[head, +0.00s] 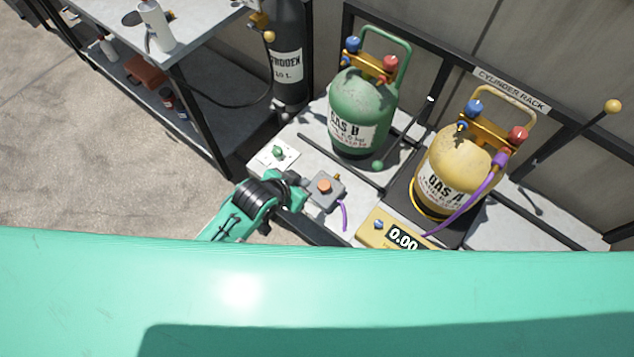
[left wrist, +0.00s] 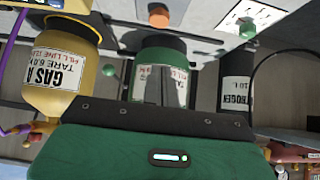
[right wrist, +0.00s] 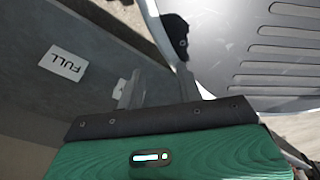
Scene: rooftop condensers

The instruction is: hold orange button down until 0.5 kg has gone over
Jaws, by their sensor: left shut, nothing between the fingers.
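The orange button (head: 324,186) sits on a small grey box on the bench. It also shows at the top of the left wrist view (left wrist: 158,15). My left gripper (head: 294,190) is just left of the box, shut and empty; I cannot tell its exact gap to the button. Its closed fingers show in the left wrist view (left wrist: 163,92). The yellow scale display (head: 402,239) reads 0.00. The yellow GAS A cylinder (head: 452,172) stands on the dark scale plate, with a purple hose at its valve. My right gripper (right wrist: 157,90) is open and empty, outside the head view.
A green GAS B cylinder (head: 361,110) stands behind the button box. A green knob on a white plate (head: 277,153) lies to the left. A dark nitrogen cylinder (head: 287,60) stands at the back. In the right wrist view, a FULL label (right wrist: 63,63) is on a grey surface.

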